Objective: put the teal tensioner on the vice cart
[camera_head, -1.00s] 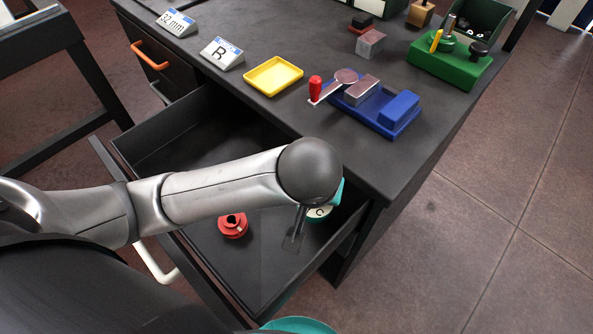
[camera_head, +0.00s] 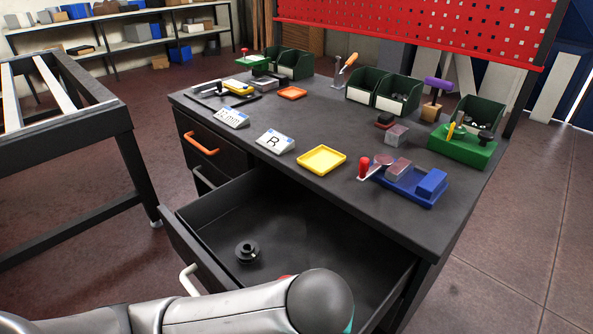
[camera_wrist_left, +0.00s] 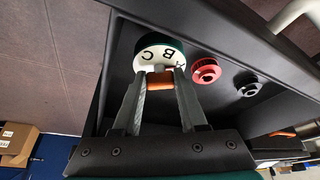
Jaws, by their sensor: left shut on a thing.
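My left gripper (camera_wrist_left: 160,80) is shut on a round part with a dark teal rim and a white lettered face, which looks like the teal tensioner (camera_wrist_left: 160,48). An orange piece of it shows between the fingertips. In the wrist view it is over the open drawer; whether it touches the drawer floor I cannot tell. In the head view my left arm (camera_head: 240,308) hides the fingers and most of the held part. My right gripper is not in view. I cannot make out a vice cart.
The open drawer (camera_head: 205,205) holds a black flanged part (camera_head: 247,252) and a red one (camera_wrist_left: 205,70). On the bench are a yellow tray (camera_head: 321,160), a blue fixture (camera_head: 415,186) and a green block (camera_head: 462,148). A black frame (camera_head: 75,135) stands left, with floor between.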

